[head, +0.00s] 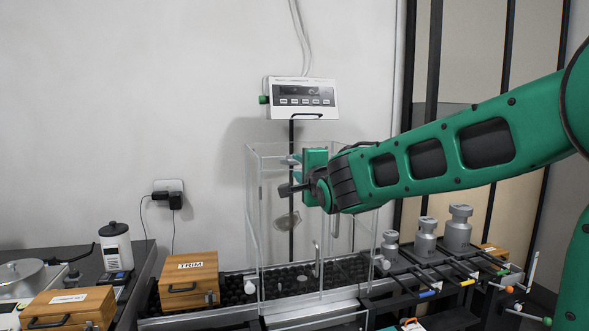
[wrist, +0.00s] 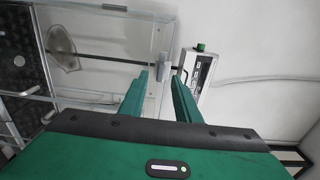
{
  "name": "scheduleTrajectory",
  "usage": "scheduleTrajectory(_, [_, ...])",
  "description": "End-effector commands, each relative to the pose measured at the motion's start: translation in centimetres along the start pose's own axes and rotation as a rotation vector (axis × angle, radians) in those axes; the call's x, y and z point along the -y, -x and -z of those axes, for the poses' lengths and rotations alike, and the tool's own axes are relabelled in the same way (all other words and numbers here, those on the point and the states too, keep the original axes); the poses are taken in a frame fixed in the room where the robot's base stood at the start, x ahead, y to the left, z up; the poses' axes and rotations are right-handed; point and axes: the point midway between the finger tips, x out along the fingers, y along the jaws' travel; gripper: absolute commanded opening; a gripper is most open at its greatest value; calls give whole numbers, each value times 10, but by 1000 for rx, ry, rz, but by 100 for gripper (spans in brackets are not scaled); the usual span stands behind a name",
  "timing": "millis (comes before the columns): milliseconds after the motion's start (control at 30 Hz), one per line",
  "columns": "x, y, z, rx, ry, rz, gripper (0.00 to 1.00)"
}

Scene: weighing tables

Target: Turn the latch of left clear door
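The clear door is part of a see-through glass case (head: 255,230) that stands around a hanging metal pan (head: 288,221). In the wrist view a small grey latch (wrist: 166,62) sits at the edge of the clear panel (wrist: 158,35). My gripper (head: 293,172) reaches the upper part of the case from the right. In the wrist view my gripper (wrist: 160,77) has its two green fingers apart, with the latch just beyond and between the tips. I see no clear contact. In the head view the gripper hides much of the latch area.
A display box (head: 302,97) stands on a dark post above the case. Wooden boxes (head: 190,279) and a white bottle (head: 116,246) are at the left. Metal weights (head: 457,229) stand at the right.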

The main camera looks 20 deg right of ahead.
Motion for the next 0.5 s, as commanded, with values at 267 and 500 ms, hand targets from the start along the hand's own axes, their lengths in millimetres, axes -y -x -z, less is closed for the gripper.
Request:
scheduleTrajectory(267, [-1, -32, 0, -1, 1, -1, 30])
scheduleTrajectory(500, [0, -37, 0, -1, 1, -1, 30])
